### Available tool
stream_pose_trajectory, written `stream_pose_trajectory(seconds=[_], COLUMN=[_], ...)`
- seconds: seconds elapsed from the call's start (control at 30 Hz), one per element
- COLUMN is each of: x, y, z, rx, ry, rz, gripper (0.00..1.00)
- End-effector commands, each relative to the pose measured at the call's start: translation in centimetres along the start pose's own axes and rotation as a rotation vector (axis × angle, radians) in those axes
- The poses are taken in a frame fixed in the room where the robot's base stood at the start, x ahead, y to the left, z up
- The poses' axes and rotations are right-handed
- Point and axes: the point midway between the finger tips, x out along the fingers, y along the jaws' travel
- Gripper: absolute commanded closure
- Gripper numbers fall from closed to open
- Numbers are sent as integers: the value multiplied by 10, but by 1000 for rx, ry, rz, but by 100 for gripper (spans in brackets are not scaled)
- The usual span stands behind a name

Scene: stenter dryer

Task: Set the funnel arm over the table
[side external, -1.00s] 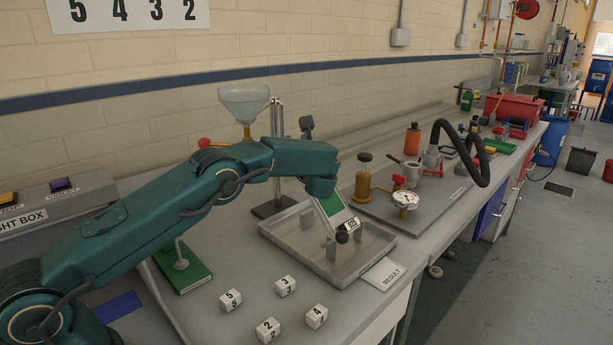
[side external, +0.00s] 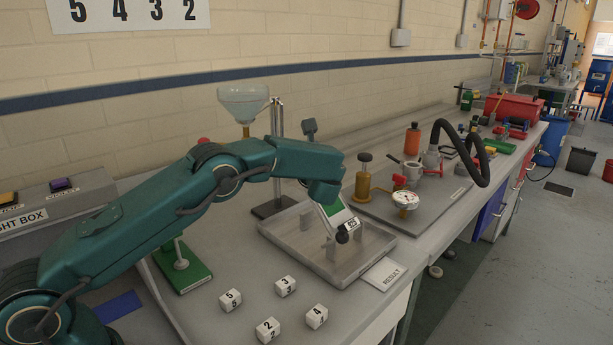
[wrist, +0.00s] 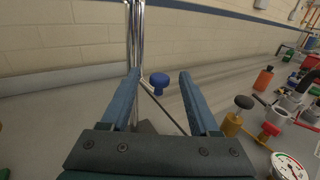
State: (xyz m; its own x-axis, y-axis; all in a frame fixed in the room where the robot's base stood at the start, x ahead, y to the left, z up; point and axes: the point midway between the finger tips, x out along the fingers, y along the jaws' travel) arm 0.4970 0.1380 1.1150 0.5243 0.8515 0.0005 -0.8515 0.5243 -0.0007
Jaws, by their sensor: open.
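The clear funnel (side external: 243,104) with a brass stem hangs high at the back, left of a metal stand (side external: 278,140) with upright posts. Its arm is mostly hidden behind my own arm in the side view. My gripper (wrist: 158,74) is open and empty. In the wrist view, a blue knob (wrist: 158,82) shows in the gap between the fingertips, apart from both fingers, and chrome posts (wrist: 135,35) rise by the left finger. In the side view my wrist is above the grey tray (side external: 300,262), and the fingers are hidden.
Several numbered cubes (side external: 286,285) lie in front. A brass piece (side external: 363,185), a dial gauge (side external: 405,199) and a black hose (side external: 478,160) stand to the right. A red knob (side external: 204,141) shows above my arm.

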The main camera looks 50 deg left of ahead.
Motion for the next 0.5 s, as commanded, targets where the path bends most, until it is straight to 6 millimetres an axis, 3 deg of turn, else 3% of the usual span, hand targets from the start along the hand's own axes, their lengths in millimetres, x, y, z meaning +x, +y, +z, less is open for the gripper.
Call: stream_pose_trajectory(seconds=[0.23,0.5], x=[-27,-30], y=[0,1], z=[1,1], rx=[-1,-1], ry=[-2,-2], rz=[-1,1], gripper=[38,38])
